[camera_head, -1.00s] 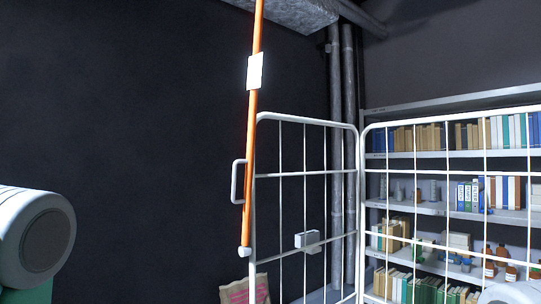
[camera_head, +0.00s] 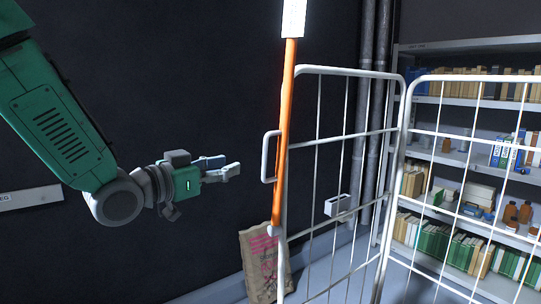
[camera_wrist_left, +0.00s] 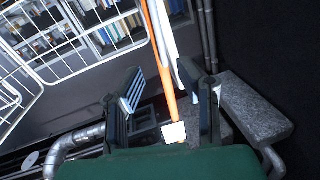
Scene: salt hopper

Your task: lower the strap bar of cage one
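The strap bar is a long orange bar (camera_head: 287,130) with a white label (camera_head: 293,18). It stands nearly upright along the left edge of the white wire cage (camera_head: 345,72), its lower end at a pale fitting (camera_head: 273,230). My left gripper (camera_head: 236,171) is to the left of the bar in the head view, apart from it, fingers pointing right. In the left wrist view, its two fingers (camera_wrist_left: 165,95) are spread, and the orange bar (camera_wrist_left: 159,45) and its white label (camera_wrist_left: 174,132) show between and beyond them. My right gripper is not in view.
A white loop handle (camera_head: 266,157) sticks out from the cage's left side. A paper sack (camera_head: 258,265) stands on the floor below. Shelves of books and bottles (camera_head: 470,100) are behind the cage. Pipes (camera_head: 375,120) run up the wall. Space left of the bar is open.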

